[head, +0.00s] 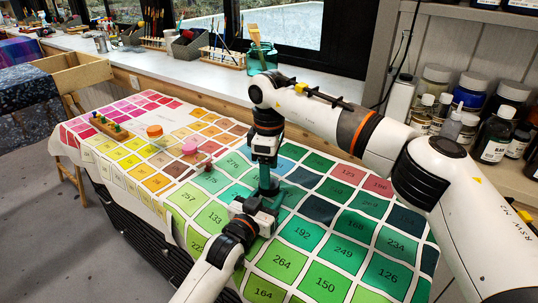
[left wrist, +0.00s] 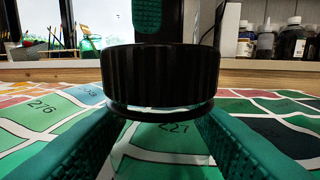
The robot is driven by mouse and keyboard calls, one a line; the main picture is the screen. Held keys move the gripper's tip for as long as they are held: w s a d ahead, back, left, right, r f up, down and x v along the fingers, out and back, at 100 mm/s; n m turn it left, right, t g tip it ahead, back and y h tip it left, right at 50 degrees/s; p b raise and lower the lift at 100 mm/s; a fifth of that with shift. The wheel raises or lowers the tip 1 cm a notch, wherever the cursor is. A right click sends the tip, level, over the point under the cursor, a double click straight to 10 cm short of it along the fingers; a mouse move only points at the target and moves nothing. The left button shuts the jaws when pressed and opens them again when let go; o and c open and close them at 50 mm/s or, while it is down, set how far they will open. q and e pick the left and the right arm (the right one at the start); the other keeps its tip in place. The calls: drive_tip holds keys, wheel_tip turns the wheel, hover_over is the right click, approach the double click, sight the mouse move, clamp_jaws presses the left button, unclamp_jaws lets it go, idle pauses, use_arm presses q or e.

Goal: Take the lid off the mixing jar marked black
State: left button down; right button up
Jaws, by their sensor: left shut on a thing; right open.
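The jar's ribbed black lid (left wrist: 162,75) fills the middle of the left wrist view. A dark ring and a clear part of the jar (left wrist: 160,108) show just under it. I cannot tell whether lid and jar are apart. My left gripper (head: 262,212) is shut on the jar below the lid; its green fingers flank it in the left wrist view. My right gripper (head: 268,186) points down from above, open, with a green finger pad directly over the lid. In the head view the grippers largely hide the jar and lid.
A numbered colour-patch cloth (head: 290,262) covers the table. An orange-lidded jar (head: 155,132), a pink-lidded jar (head: 190,147) and a wooden peg rack (head: 112,127) stand at its left. Bottles (head: 470,92) crowd the right shelf. The cloth's front is clear.

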drive_tip(key=shift+f, duration=1.7)
